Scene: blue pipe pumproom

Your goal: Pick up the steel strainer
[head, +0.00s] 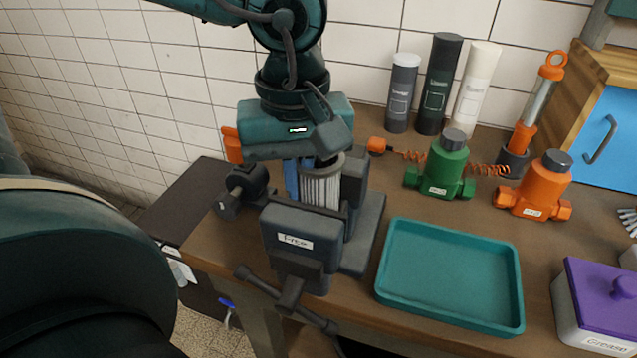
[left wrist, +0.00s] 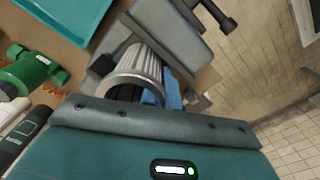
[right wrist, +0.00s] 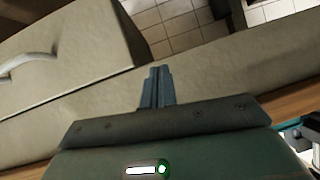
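The steel strainer (head: 321,187) is a ribbed, open-topped cylinder. It stands upright between the jaws of the dark grey vise (head: 288,238). In the left wrist view the strainer (left wrist: 146,65) shows its round rim and dark opening. My left gripper (head: 297,183) points down at the strainer, with its blue fingers at the rim's left side in the head view. The left wrist view shows blue finger parts (left wrist: 173,92) close beside the rim; whether they grip its wall is unclear. My right gripper (right wrist: 157,86) is away from the bench with its fingers together and empty.
A teal tray (head: 452,275) lies empty right of the vise. Green (head: 441,168) and orange (head: 540,188) valve bodies stand behind it. Several bottles stand by the wall. A purple-lidded grease box (head: 600,305) is at the right front. The vise handle (head: 290,298) sticks out in front.

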